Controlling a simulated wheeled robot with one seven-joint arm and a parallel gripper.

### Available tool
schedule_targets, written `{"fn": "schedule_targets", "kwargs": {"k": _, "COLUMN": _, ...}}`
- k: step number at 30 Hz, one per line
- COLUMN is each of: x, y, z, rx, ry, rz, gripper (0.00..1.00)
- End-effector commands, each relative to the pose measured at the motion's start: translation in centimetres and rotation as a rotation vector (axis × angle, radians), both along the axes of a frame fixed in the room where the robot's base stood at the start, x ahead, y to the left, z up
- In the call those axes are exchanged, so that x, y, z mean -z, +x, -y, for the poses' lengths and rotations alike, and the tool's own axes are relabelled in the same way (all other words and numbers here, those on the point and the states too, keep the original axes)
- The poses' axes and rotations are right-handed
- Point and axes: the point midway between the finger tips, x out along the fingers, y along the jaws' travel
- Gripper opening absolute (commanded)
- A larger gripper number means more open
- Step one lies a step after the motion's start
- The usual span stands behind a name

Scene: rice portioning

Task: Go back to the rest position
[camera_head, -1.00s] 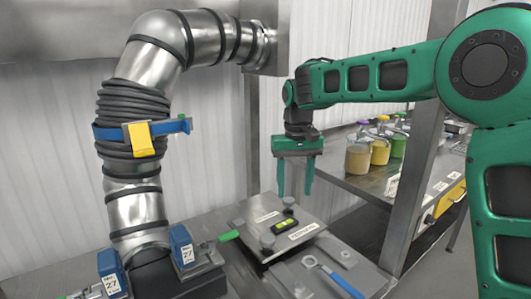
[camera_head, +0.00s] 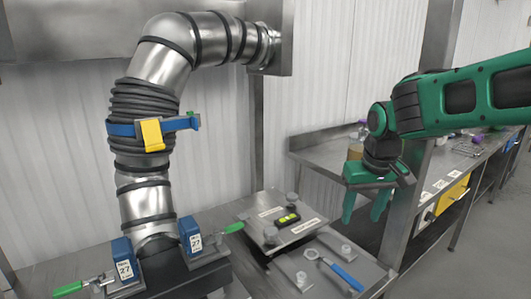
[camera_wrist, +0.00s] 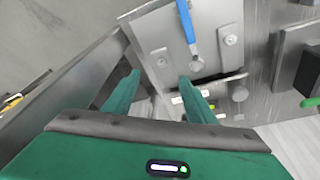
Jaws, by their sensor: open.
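My gripper (camera_head: 365,208) is green and hangs from the green arm at the right of the head view, fingers pointing down. It is open and nothing shows between its fingers. In the wrist view its two fingers (camera_wrist: 160,95) reach toward a metal plate, and I see it empty there too. It is to the right of the two metal plates and above the bench, apart from them.
A blue-handled tool (camera_head: 345,275) lies on the front plate (camera_head: 318,285). A green-and-black level (camera_head: 288,220) lies on the rear plate (camera_head: 265,212). A ribbed steel duct (camera_head: 148,205) with clamps stands at left. A steel shelf (camera_head: 325,152) and upright post stand near my arm.

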Motion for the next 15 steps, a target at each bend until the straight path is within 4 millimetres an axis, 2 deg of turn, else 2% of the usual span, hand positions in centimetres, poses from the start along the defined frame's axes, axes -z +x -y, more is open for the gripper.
{"fn": "schedule_targets", "kwargs": {"k": 1, "x": 0.4, "y": -1.7, "z": 1.2, "rx": 0.009, "ry": 0.003, "rz": 0.022, "gripper": 0.51}}
{"fn": "schedule_targets", "kwargs": {"k": 3, "x": 1.1, "y": -3.3, "z": 2.4, "rx": 0.02, "ry": 0.006, "rz": 0.048, "gripper": 0.51}}
{"fn": "schedule_targets", "kwargs": {"k": 15, "x": 4.3, "y": -10.2, "z": 5.7, "rx": 0.055, "ry": 0.026, "rz": 0.15, "gripper": 0.51}}
